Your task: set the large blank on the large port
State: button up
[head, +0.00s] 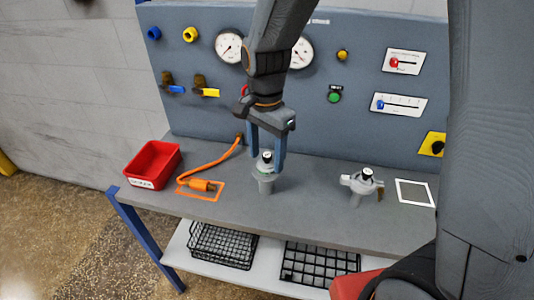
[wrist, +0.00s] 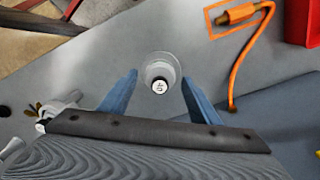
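A pale grey blank (head: 265,160) with a small dark-and-white knob sits at the top of a grey upright port (head: 265,184) on the bench. In the wrist view the blank (wrist: 160,82) shows from above as a round piece with a marked white top; the mark is too small to read. My gripper (head: 266,164) is above the port, its two blue fingers on either side of the blank. In the wrist view my gripper (wrist: 160,92) is open, with gaps beside the knob. I cannot tell whether the blank is fully seated.
A second port (head: 356,198) with a clamp stands to the right, beside an empty white-outlined square (head: 415,193). A red bin (head: 153,165) and an orange cable plug (head: 202,186) are at left. The gauge panel (head: 310,100) rises behind the bench (head: 310,210).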

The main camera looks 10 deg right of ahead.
jog(key=shift+r+b, duration=0.7)
jog(key=shift+r, duration=3.2)
